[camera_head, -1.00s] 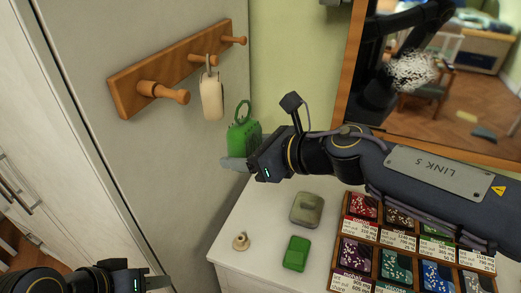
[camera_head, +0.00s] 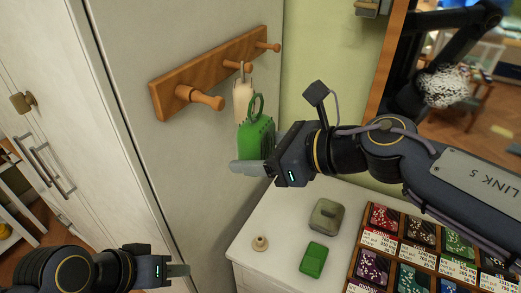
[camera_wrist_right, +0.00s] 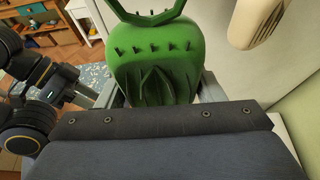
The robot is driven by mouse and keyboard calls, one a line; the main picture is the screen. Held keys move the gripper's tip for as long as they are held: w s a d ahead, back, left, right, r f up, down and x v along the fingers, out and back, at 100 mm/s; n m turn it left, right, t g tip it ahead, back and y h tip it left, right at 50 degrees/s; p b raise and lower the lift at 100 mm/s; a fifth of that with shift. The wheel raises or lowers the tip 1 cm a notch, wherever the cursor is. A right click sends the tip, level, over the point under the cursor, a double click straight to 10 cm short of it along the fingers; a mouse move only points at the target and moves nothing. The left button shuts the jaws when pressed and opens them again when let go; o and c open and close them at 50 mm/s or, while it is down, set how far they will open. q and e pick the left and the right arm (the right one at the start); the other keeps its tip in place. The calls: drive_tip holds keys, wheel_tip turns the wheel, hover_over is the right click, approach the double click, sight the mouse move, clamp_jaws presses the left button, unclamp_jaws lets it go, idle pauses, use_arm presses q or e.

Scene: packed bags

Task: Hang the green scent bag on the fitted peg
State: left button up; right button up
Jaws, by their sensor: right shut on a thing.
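The green scent bag (camera_head: 256,140), with a ring loop on top, is upright in my right gripper (camera_head: 253,167), which is shut on its lower part. It also fills the middle of the right wrist view (camera_wrist_right: 155,60). The bag is in the air, below the wooden peg rail (camera_head: 205,75). The rail has a large near peg (camera_head: 200,98), a middle peg (camera_head: 236,66) and a small far peg (camera_head: 267,46). A cream bag (camera_head: 243,95) hangs from the middle peg, partly hidden by the green bag's loop. My left gripper (camera_head: 181,270) is at the bottom left, holding nothing visible.
The white cabinet top (camera_head: 275,230) holds a small beige knob-like piece (camera_head: 260,243), a green box (camera_head: 313,260), a grey-green box (camera_head: 325,215) and a wooden tray of colored packets (camera_head: 362,238). A mirror (camera_head: 440,110) is at the right. Space below the near peg is clear.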

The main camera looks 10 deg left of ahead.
drive_tip(key=shift+w+a+f+p, duration=0.15)
drive_tip(key=shift+w+a, duration=0.3)
drive_tip(key=shift+a, duration=0.8)
drive_tip(key=shift+w+a+p, duration=0.25)
drive_tip(key=shift+w+a, duration=0.2)
drive_tip(key=shift+a, duration=0.75)
drive_tip(key=shift+w+a+p, duration=0.25)
drive_tip(key=shift+a+p, duration=0.1)
drive_tip(key=shift+a, duration=0.5)
drive_tip(key=shift+c, duration=0.5)
drive_tip(key=shift+w+a, duration=0.3)
drive_tip(key=shift+a, duration=0.4)
drive_tip(key=shift+a, duration=0.15)
drive_tip(key=shift+w+a+f, duration=0.2)
drive_tip(key=shift+a+f, duration=0.15)
drive_tip(key=shift+f, duration=0.2)
drive_tip(key=o, duration=1.2)
drive_tip(key=shift+c, duration=0.2)
